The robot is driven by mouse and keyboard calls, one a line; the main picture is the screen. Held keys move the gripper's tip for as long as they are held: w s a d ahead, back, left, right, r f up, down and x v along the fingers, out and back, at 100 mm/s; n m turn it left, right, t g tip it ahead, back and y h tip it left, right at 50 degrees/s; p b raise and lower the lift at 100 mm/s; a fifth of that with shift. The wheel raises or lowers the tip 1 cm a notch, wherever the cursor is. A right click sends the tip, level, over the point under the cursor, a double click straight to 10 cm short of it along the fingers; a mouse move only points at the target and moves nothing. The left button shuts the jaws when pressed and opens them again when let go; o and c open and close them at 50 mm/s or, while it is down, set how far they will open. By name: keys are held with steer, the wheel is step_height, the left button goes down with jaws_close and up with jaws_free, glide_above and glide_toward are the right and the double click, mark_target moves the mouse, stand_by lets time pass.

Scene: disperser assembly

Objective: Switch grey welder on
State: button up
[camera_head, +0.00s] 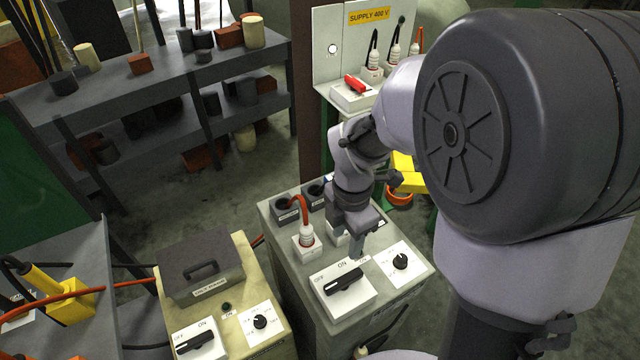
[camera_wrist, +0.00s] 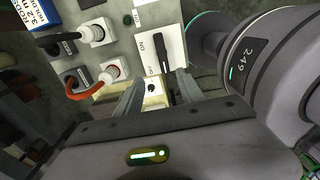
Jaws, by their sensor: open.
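The grey welder (camera_head: 318,322) stands in the middle of the head view, a grey box with controls on top. Its white switch plate (camera_head: 332,303) carries OFF and ON labels and a black handle (camera_head: 343,281) lying along the plate. In the wrist view the black handle (camera_wrist: 164,55) shows just beyond the fingertips. I cannot tell for sure which label the handle points to. My gripper (camera_head: 357,243) is over the welder's top, behind the switch plate near the ON label. In the wrist view my gripper (camera_wrist: 159,78) is open, with nothing visibly held between its fingers.
A dial plate (camera_head: 400,261) sits right of the switch; a red-cabled plug (camera_head: 306,236) stands behind left. A beige welder (camera_head: 240,277) with its own switch stands left. A 400 V supply panel (camera_head: 372,62) is behind, shelves (camera_head: 150,85) back left. Open floor lies between.

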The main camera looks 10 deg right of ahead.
mark_target(344, 279)
steer(key=f+b, duration=0.2)
steer(key=f, duration=0.3)
steer(key=f+b, duration=0.3)
steer(key=f, duration=0.3)
steer(key=f+b, duration=0.2)
steer(key=f, duration=0.4)
steer(key=shift+s+d, duration=0.2)
steer(key=shift+s, duration=0.05)
jaws_close()
